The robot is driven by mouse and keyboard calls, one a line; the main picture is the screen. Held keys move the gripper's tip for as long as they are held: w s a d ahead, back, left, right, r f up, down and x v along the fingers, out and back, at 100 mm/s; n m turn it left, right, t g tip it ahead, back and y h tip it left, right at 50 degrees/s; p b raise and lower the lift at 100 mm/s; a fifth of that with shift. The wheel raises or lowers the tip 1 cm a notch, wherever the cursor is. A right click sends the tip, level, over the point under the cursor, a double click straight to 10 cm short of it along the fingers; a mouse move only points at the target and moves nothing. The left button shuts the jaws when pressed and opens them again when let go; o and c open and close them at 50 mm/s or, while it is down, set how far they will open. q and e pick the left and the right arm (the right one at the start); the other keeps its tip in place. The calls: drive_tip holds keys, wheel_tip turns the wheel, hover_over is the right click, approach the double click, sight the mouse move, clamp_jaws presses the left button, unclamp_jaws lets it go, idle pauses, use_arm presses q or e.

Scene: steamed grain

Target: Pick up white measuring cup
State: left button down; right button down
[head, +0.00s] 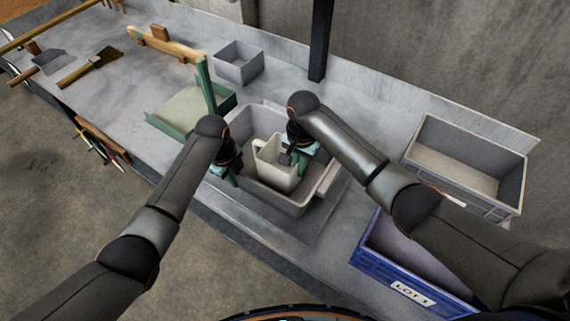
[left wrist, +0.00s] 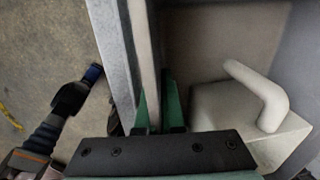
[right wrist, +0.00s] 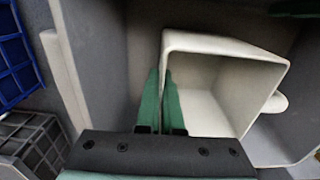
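I cannot tell whether the cup touches the bin floor.
A green tray (head: 165,122) and a small grey box (head: 238,64) stand behind on the left. A grey crate (head: 465,160) and a blue crate (head: 385,268) stand on the right. Wooden-handled tools (head: 90,65) lie far left. A dark post (head: 320,40) rises behind the bin.

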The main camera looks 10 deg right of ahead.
wheel_tip(320, 180, up, 10)
drive_tip(key=shift+r, duration=0.1)
use_arm(q)
drive_tip(key=c, duration=1)
unclamp_jaws()
drive_tip(key=shift+o, duration=0.2)
